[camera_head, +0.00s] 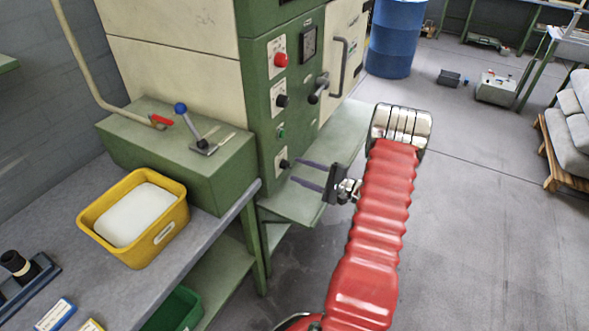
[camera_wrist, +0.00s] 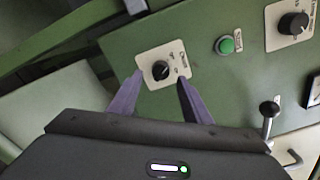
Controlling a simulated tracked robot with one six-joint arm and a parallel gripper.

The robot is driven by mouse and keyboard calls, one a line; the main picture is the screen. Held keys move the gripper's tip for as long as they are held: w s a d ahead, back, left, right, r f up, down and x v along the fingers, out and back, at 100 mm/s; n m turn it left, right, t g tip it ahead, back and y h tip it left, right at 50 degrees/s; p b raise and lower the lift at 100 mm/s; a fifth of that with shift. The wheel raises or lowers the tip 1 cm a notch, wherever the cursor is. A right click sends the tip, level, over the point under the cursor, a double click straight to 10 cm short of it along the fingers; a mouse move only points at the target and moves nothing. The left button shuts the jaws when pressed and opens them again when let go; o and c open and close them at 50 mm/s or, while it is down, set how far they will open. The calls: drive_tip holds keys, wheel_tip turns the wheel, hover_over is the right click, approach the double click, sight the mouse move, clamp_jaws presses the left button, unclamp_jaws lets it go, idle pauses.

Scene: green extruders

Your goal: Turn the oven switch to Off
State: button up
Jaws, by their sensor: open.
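A black rotary knob (camera_wrist: 161,70) on a white labelled plate sits low on the green control panel. In the head view this knob (camera_head: 284,163) is near the panel's bottom. The plate's lettering is too small to read, so I cannot tell the switch's position or confirm that it is the oven switch. My gripper (camera_head: 298,172) faces the panel, open and empty. In the wrist view its two purple fingers (camera_wrist: 160,82) appear on either side of the knob. I cannot tell whether they touch it.
Above are a green button (camera_head: 281,131), another black knob (camera_head: 281,100) and a red button (camera_head: 280,60). A lever handle (camera_head: 318,90) sticks out to their right. A green ledge (camera_head: 345,135) projects below the panel. A yellow bin (camera_head: 165,232) stands on the bench at left.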

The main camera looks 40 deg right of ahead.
drive_tip(key=v, duration=1)
idle(0.4)
drive_tip(key=s+a+f+g+y, duration=0.2)
drive_tip(key=s+a+f+g, duration=0.25)
drive_tip(key=a, duration=0.25)
drive_tip(key=s+a+r+n+g, duration=0.2)
drive_tip(key=a+r+n+g, duration=0.2)
drive_tip(key=a+g, duration=0.55)
drive_tip(key=s+a+r+n+t+h, duration=0.1)
drive_tip(key=a+r+n+h, duration=0.3)
drive_tip(key=a+r+n, duration=0.4)
drive_tip(key=s+a+r+n+t+h, duration=0.1)
drive_tip(key=s+a+r+n+h, duration=0.3)
drive_tip(key=a+r, duration=1.3)
drive_tip(key=n, duration=0.4)
drive_tip(key=shift+a+r+t, duration=0.2)
drive_tip(key=shift+r+t, duration=0.1)
drive_tip(key=shift+r, duration=0.05)
